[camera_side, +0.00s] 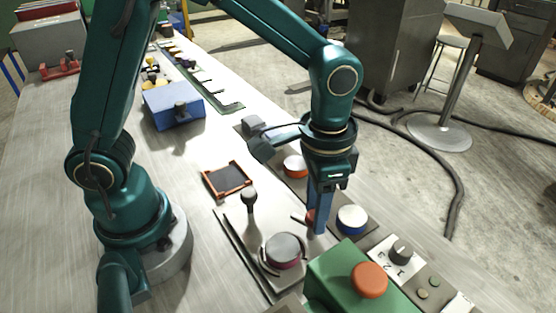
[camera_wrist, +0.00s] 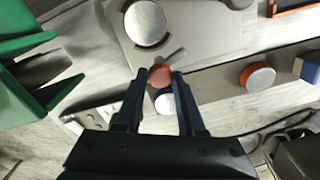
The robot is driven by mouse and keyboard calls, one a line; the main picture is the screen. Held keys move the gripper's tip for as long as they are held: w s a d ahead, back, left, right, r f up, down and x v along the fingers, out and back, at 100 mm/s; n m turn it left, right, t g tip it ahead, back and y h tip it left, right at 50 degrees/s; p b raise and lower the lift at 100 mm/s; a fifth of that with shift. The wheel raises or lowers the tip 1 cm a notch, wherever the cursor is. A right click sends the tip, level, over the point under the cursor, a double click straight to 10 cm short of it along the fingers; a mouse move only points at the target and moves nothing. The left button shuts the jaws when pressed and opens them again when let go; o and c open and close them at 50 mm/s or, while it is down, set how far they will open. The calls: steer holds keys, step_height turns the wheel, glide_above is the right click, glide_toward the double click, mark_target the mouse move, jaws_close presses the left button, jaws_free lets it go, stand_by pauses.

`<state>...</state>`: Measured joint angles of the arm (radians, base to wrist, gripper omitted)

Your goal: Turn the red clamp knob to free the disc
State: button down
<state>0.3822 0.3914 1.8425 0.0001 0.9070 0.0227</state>
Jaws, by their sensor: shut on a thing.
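The red clamp knob (camera_side: 310,216) sits beside the disc (camera_side: 284,249), which has a grey top and a reddish side. In the wrist view the knob (camera_wrist: 160,75) is between my fingertips, with a short grey bar sticking out past it towards the upper right. My gripper (camera_side: 317,226) points down and is shut on the knob; it also shows in the wrist view (camera_wrist: 159,80). The fingers hide part of the knob in the side view. The disc (camera_wrist: 146,23) lies flat just beyond the knob, apart from the fingers.
A blue-and-white round button (camera_side: 351,219) stands close right of my fingers. A green box with an orange button (camera_side: 369,280) is in front. A ball-topped lever (camera_side: 249,197) and an orange-rimmed tray (camera_side: 207,184) stand left. Bare table lies further left.

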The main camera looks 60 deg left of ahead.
steer(key=shift+m, duration=2.2)
steer(key=c, duration=0.5)
jaws_free()
steer(key=shift+r, duration=2.6)
